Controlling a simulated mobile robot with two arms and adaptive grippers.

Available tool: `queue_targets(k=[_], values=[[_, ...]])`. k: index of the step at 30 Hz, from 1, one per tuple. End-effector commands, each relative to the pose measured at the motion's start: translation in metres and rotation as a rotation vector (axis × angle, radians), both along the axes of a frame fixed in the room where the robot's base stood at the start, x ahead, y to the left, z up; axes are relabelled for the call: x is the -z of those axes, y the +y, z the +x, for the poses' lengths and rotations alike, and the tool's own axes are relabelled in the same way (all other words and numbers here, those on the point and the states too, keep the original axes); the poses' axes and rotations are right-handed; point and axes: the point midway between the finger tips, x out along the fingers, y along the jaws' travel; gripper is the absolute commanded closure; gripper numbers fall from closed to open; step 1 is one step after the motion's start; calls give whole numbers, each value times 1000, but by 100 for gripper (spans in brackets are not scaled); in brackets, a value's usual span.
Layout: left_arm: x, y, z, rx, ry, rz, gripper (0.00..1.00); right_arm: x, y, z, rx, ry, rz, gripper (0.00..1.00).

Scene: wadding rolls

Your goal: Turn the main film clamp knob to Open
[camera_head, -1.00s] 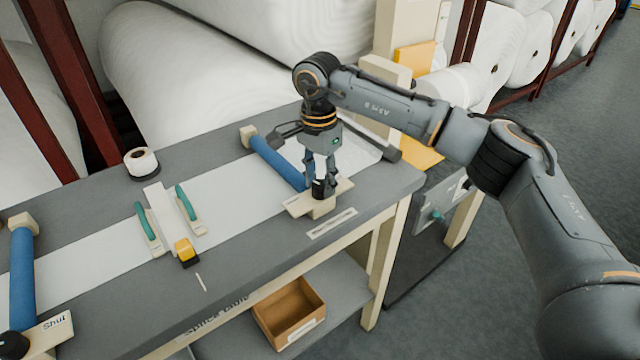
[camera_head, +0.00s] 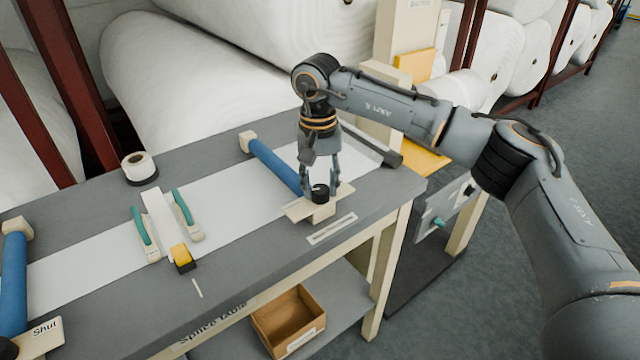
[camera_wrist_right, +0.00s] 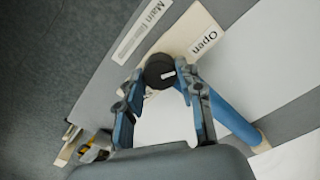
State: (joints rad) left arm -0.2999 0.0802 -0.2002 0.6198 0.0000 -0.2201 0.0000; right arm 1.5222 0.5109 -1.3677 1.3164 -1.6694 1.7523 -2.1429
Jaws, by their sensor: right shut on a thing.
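The main film clamp knob (camera_head: 320,194) is a black round knob on a cream block at the right end of the table. It also shows in the right wrist view (camera_wrist_right: 159,69), with a short white mark on top. My right gripper (camera_head: 320,188) points down with its fingers on either side of the knob and is shut on it. In the wrist view, the "Open" label (camera_wrist_right: 203,40) lies above and right of the knob on the cream plate. The blue clamp bar (camera_head: 273,165) runs back from the knob. My left gripper is not in view.
A second blue clamp bar (camera_head: 14,282) with a "Shut" label (camera_head: 45,328) is at the left. Green-handled tools (camera_head: 140,226), a yellow-ended tool (camera_head: 182,257) and a tape roll (camera_head: 139,166) lie between.

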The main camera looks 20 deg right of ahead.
Motion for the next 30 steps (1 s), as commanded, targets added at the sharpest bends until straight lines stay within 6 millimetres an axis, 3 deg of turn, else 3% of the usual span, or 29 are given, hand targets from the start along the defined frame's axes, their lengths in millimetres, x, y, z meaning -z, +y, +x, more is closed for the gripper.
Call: queue_targets(k=[23,24,27,30], values=[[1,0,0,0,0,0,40,-1,0,1,-100,-4,0,95],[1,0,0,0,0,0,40,-1,0,1,-100,-4,1,55],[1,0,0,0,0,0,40,-1,0,1,-100,-3,0,40],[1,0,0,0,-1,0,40,-1,0,0,-99,-2,1,40]])
